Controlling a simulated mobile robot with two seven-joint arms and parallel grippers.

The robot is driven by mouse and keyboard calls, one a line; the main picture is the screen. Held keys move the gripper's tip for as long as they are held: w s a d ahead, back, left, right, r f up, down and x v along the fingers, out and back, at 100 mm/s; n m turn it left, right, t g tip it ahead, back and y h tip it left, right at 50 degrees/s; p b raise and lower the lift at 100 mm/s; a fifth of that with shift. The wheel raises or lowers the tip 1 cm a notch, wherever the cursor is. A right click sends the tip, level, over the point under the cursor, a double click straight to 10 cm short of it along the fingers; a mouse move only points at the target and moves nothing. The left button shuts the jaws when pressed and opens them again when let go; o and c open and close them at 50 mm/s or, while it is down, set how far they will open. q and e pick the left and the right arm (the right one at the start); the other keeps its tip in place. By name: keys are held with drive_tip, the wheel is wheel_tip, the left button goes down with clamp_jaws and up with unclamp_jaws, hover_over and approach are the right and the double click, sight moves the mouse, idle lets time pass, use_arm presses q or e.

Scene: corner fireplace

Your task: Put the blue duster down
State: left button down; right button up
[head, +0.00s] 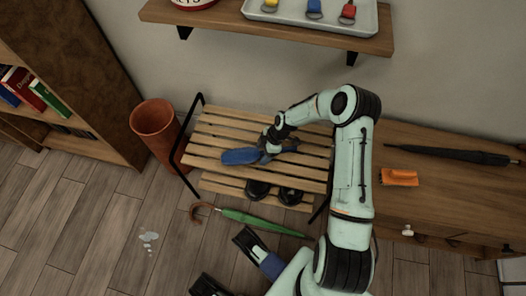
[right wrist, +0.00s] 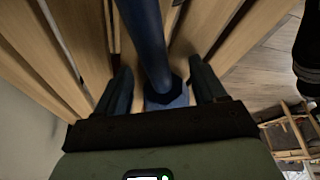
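The blue duster (head: 240,156) lies across the wooden slats of the rack (head: 215,128). My right gripper (head: 270,150) is low over the rack at the duster's right end. In the right wrist view, the blue handle (right wrist: 150,45) runs between the two fingers of my right gripper (right wrist: 163,85). The fingers are spread, with a visible gap on both sides of the handle. The handle's wider end is close to the palm.
A terracotta bin (head: 156,125) stands left of the rack. Dark shoes (head: 290,196) are on its lower shelf, and a green umbrella (head: 250,221) lies in front. A wall shelf (head: 270,30) hangs above.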

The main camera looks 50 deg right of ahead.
drive_tip(key=shift+r, duration=0.1)
drive_tip(key=p+v, duration=0.3)
drive_tip(key=v, duration=0.4)
drive_tip(key=shift+s+d+r, duration=0.1)
drive_tip(key=shift+r, duration=0.25)
use_arm(q)
wheel_tip(320, 180, up, 7)
drive_tip(key=w+d+t+p, duration=0.1)
drive_tip(key=w+d, duration=0.1)
drive_tip(key=shift+w+f+h, duration=0.15)
drive_tip(key=shift+w+h, duration=0.15)
use_arm(e)
drive_tip(key=v, duration=0.4)
drive_tip(key=shift+s+r, duration=0.1)
drive_tip(key=shift+r, duration=0.05)
use_arm(q)
drive_tip(key=shift+d, duration=0.1)
